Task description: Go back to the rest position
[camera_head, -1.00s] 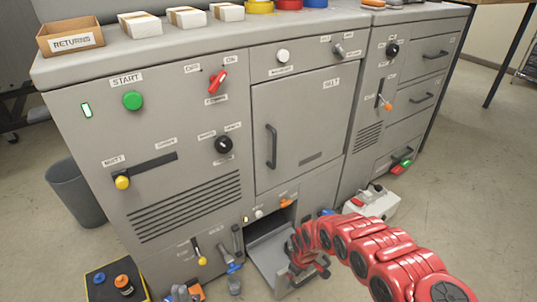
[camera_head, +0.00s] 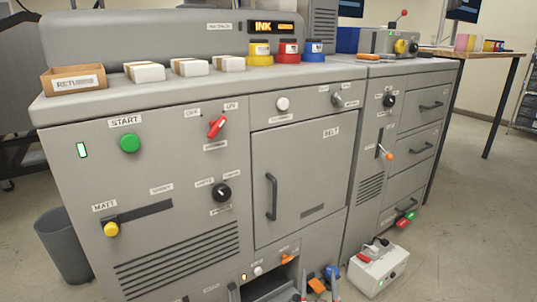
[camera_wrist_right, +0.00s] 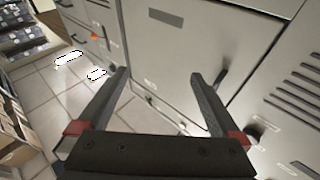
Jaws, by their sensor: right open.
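My right gripper (camera_head: 319,276) shows only in part at the bottom edge of the head view, low in front of the grey machine (camera_head: 70,190). In the right wrist view its two dark fingers (camera_wrist_right: 160,77) stand wide apart, with red at their bases. Nothing is between them; the machine's grey front and the tiled floor lie beyond. My left gripper is in neither view.
The machine has a green start button (camera_head: 130,143), a red switch (camera_head: 217,126) and a yellow slider knob (camera_head: 111,229). Ink tubs and white boxes stand on top. A grey bin (camera_head: 62,245) is at left, a white box with a red switch (camera_head: 379,267) at right.

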